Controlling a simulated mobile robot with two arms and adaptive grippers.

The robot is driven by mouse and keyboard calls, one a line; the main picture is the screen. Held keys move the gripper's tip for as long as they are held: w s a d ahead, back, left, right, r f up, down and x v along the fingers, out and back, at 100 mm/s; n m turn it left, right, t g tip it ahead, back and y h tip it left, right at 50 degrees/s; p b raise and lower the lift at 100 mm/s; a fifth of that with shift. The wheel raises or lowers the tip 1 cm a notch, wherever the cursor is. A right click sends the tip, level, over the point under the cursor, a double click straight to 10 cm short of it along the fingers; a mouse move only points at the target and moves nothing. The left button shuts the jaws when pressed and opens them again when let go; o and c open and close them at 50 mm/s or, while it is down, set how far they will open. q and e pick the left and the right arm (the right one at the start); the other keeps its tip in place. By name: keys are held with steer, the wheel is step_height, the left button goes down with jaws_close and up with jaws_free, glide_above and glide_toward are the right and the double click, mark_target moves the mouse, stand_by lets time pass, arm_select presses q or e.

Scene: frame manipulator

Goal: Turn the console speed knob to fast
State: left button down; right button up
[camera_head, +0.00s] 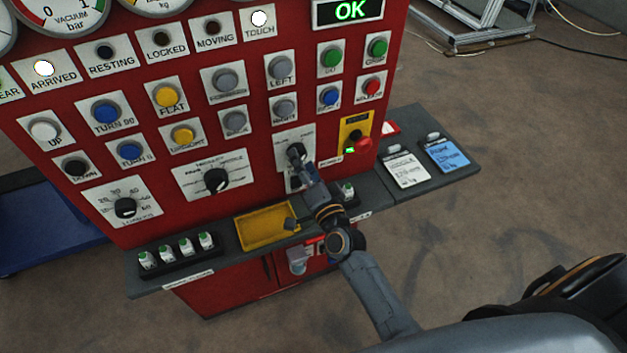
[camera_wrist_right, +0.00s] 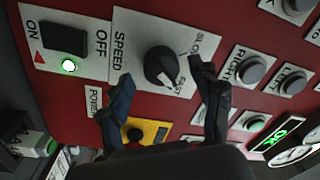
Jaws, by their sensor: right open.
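The speed knob (camera_head: 296,152) is a black round knob on a white plate on the red console. In the right wrist view the knob (camera_wrist_right: 158,64) shows beside the words SPEED, SLOW and FAST. Its white mark is on the lower right, close to the word FAST. My right gripper (camera_head: 305,170) is at the knob, partly covering its plate in the head view. In the right wrist view the open fingers (camera_wrist_right: 162,76) stand on either side of the knob; I cannot tell whether they touch it. My left gripper is not in view.
A black power switch (camera_wrist_right: 64,38) with a lit green lamp is beside the knob. A red stop button (camera_head: 363,146) on a yellow plate is to its right. A shelf with a yellow tray (camera_head: 266,231) and small bottles (camera_head: 187,246) juts out below. Several buttons surround the knob.

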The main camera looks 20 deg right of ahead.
steer(key=s, duration=1)
steer(key=shift+s+d+f, duration=0.15)
steer(key=shift+d, duration=0.1)
steer(key=shift+f, duration=0.1)
steer(key=s+a+f+n+g+y+b, duration=0.1)
steer(key=s+f+n+g, duration=0.4)
steer(key=f, duration=1.2)
steer(key=s+f+n+g+b, duration=0.15)
steer(key=s+f+g, duration=0.35)
steer(key=f, duration=1.1)
steer(key=s+d+f+n+g, duration=0.2)
steer(key=s+f, duration=0.4)
steer(key=s, duration=0.3)
steer(key=s+d+f+n+g+h, duration=0.1)
steer(key=s+d+f+n+g, duration=0.1)
steer(key=s+f, duration=0.5)
steer(key=s+d+f+n+g+h+b, duration=0.1)
steer(key=s+f, duration=0.5)
steer(key=s, duration=0.7)
steer(key=shift+d+f+n+g, duration=0.25)
steer(key=shift+d+n+g, duration=0.65)
steer(key=shift+g, duration=0.3)
